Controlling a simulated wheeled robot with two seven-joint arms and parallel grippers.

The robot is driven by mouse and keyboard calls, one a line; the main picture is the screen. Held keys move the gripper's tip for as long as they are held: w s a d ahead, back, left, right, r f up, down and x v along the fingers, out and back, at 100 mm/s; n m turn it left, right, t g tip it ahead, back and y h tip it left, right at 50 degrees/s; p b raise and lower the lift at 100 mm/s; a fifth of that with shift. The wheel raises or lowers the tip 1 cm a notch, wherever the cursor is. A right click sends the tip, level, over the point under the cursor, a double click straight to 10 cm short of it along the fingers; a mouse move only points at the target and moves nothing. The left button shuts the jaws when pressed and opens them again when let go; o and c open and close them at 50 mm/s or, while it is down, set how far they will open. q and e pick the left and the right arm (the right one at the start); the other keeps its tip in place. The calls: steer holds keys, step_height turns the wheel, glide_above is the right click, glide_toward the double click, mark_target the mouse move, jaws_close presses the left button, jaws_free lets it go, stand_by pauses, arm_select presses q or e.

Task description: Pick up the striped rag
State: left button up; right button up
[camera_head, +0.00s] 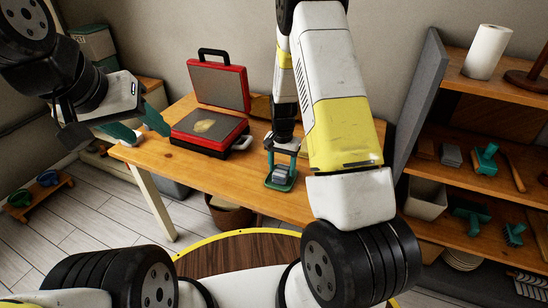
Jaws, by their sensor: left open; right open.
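I cannot clearly make out a striped rag. A small greyish patch (278,173) shows low between the fingers of my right gripper (281,178), and I cannot tell whether it is the rag. My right gripper is open and points down at the wooden table (240,190), close to its surface near the front edge. My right arm hides the table's right part. My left gripper (148,132) is open and empty, above the table's left end.
An open red contact grill (215,125) with a yellowish patch on its lower plate stands on the table, left of my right gripper. Shelves (470,185) with brushes and a paper roll (487,52) stand at the right. A basket (228,214) is beneath the table.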

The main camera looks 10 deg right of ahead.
steer(key=shift+f, duration=0.9)
steer(key=shift+c, duration=0.2)
steer(key=c, duration=1.1)
steer(key=shift+r, duration=0.5)
steer(key=r, duration=0.2)
steer(key=a, duration=0.1)
steer(key=shift+s+r, duration=0.3)
steer(key=shift+r, duration=0.1)
steer(key=s+a, duration=0.3)
steer(key=a, duration=0.1)
steer(key=s+a, duration=0.3)
steer(key=s+a+r, duration=0.1)
steer(key=s+a, duration=0.2)
steer(key=a, duration=0.1)
steer(key=shift+s+a+r, duration=0.1)
steer(key=shift+s+a, duration=0.15)
steer(key=shift+a, duration=0.05)
